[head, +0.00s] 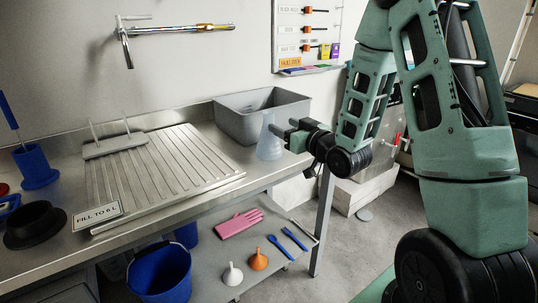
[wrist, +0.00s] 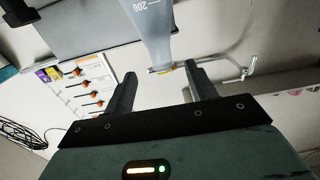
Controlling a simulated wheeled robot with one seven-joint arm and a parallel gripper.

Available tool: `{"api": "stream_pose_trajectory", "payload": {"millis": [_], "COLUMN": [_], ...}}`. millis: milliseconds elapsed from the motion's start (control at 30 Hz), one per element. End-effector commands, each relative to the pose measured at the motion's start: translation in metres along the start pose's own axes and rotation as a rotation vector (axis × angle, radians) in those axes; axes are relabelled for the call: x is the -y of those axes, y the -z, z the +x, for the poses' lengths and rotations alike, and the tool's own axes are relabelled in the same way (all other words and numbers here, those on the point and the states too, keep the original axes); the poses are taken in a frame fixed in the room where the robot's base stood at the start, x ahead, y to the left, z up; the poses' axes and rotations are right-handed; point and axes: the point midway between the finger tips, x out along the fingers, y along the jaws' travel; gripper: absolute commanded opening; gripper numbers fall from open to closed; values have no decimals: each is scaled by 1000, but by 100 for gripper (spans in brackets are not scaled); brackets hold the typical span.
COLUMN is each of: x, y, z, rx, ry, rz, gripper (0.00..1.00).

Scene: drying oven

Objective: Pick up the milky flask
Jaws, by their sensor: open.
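The milky flask (head: 268,146) is a translucent, pale conical flask standing upright near the right end of the steel bench (head: 225,200). My gripper (head: 286,134) is at its right, level with its upper part, with the fingers pointing left toward it. In the wrist view the flask (wrist: 150,28) appears upside down, with a "200" mark, and its narrow neck shows just beyond the gap between the fingertips of my gripper (wrist: 161,74). The jaws are open and empty. I cannot tell whether a finger touches the flask.
A grey basin (head: 232,122) stands behind the flask. A ribbed draining board (head: 165,175) lies to the left, with a "FILL TO 6 L" sign (head: 97,214). A wall tap (head: 180,29) is above.

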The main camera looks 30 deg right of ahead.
Motion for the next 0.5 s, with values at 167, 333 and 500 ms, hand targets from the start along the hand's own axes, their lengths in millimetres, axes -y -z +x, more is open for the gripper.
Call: {"api": "stream_pose_trajectory", "payload": {"millis": [167, 333, 500], "x": [1, 0, 2], "y": [1, 1, 2], "z": [12, 26, 42], "rx": [-2, 0, 0], "ry": [0, -3, 0], "rz": [0, 1, 1], "gripper": [56, 56, 56]}}
